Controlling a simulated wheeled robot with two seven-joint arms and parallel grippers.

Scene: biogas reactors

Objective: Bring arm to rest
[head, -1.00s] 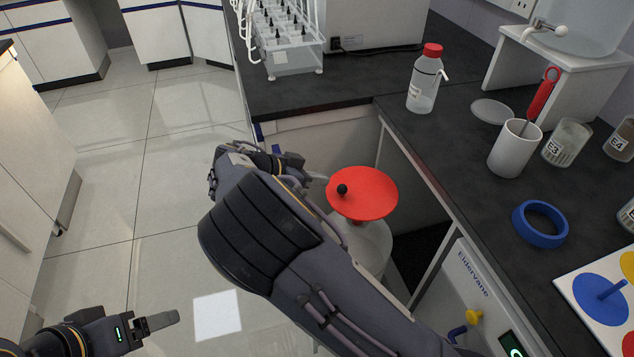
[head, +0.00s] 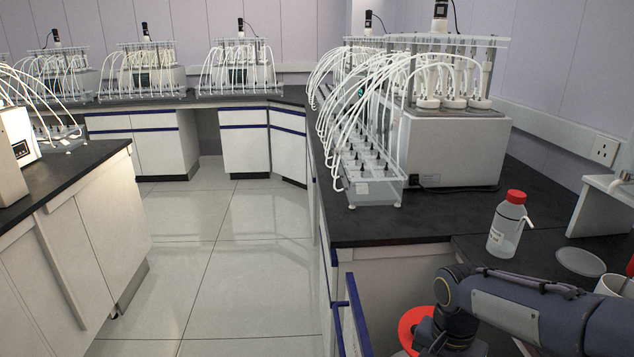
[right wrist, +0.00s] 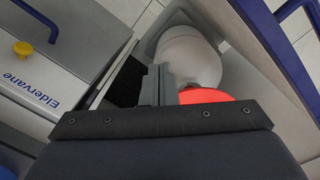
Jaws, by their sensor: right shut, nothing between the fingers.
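My right arm (head: 540,308) reaches in from the right in the head view, bent over the counter's front edge, with its hand end low in the picture. The right gripper (right wrist: 158,84) shows in the right wrist view, shut and empty, pointing down beside a red dish (right wrist: 206,96) on a pale rounded vessel (right wrist: 190,58). Part of the red dish (head: 410,322) shows in the head view, partly covered by my arm. I cannot tell whether the gripper touches it. My left gripper is out of view.
A white unit marked Eldervane (right wrist: 45,85) is close to the right gripper. The floor (head: 235,260) at left is clear.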

